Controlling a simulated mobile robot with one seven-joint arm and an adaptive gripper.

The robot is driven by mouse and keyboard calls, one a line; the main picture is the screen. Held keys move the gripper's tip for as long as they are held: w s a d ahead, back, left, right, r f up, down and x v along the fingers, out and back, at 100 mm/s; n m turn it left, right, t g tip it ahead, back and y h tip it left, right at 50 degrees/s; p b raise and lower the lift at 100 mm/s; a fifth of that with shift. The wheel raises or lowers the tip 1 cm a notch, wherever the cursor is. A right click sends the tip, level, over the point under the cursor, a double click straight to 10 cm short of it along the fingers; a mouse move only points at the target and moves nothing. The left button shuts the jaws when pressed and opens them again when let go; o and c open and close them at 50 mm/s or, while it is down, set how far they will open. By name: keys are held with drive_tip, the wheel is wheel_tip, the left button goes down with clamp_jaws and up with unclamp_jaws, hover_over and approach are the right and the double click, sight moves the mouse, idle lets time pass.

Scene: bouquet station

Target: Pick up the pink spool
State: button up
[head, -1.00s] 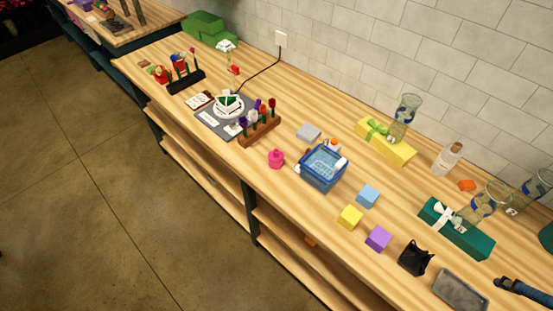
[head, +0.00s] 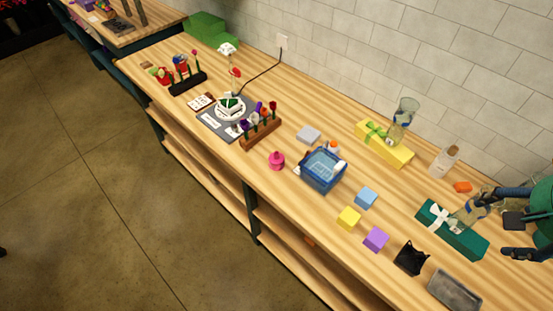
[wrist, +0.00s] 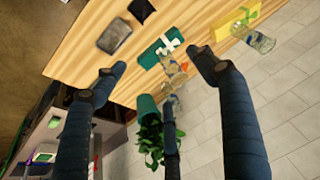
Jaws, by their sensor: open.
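The pink spool (head: 276,160) stands near the table's front edge in the head view, left of the blue basket (head: 323,170). It is not visible in the wrist view. My gripper (head: 497,222) is at the far right of the head view, beside the teal gift box (head: 452,230) and far from the spool. The teal gift box (wrist: 161,52) and a glass vase show beyond the fingers there.
A wooden flower rack (head: 260,132) stands just left of the spool. A grey tray (head: 455,289) lies front right. A tall vase (head: 403,118) stands behind.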

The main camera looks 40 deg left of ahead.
drive_tip(key=w+a+f+g+p, duration=0.15)
drive_tip(key=w+a, duration=0.35)
drive_tip(key=a, duration=0.5)
drive_tip(key=w+a+f+p, duration=0.25)
drive_tip(key=w+a, duration=0.25)
drive_tip(key=a, duration=0.6)
drive_tip(key=w+a+f+g+p, duration=0.15)
drive_tip(key=w+a, duration=0.25)
drive_tip(key=a, duration=0.6)
drive_tip(key=n+g+p, duration=0.1)
drive_tip(key=g+p, duration=0.1)
drive_tip(key=p, duration=0.4)
hover_over(277, 153)
drive_tip(key=shift+h, duration=0.4)
wheel_tip(277, 153, down, 23)
drive_tip(key=shift+w+r, duration=0.1)
drive_tip(key=shift+f+p, duration=0.45)
drive_tip(key=shift+f, duration=3.85)
